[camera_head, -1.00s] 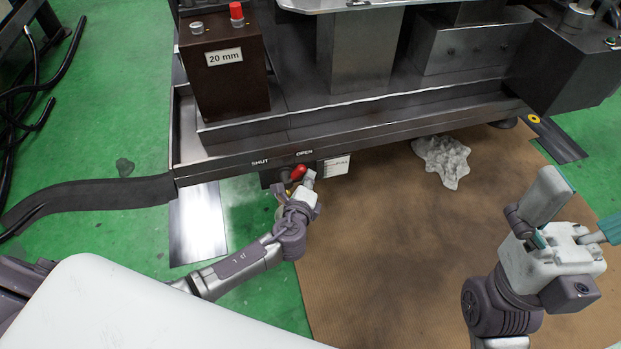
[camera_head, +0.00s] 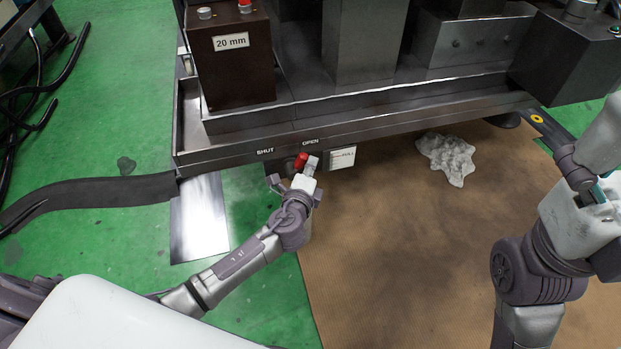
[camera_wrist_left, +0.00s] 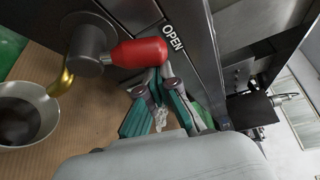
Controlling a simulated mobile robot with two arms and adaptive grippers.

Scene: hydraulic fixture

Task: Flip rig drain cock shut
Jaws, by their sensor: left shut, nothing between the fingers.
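The drain cock has a red handle (camera_head: 301,160) under the rig's front edge, just below the OPEN label. In the left wrist view the red handle (camera_wrist_left: 140,52) points from the dark round hub (camera_wrist_left: 90,45) towards OPEN. A brass spout (camera_wrist_left: 62,82) curves down from the hub over a metal cup (camera_wrist_left: 28,112). My left gripper (camera_head: 309,166) is shut and empty close beside the handle's free end; its fingertips (camera_wrist_left: 162,72) meet just below the handle in the wrist view. I cannot tell if they touch it. My right gripper (camera_head: 598,192) is at the right, partly cut off.
A grey rag or puddle-like patch (camera_head: 446,157) lies on the brown mat (camera_head: 400,250).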

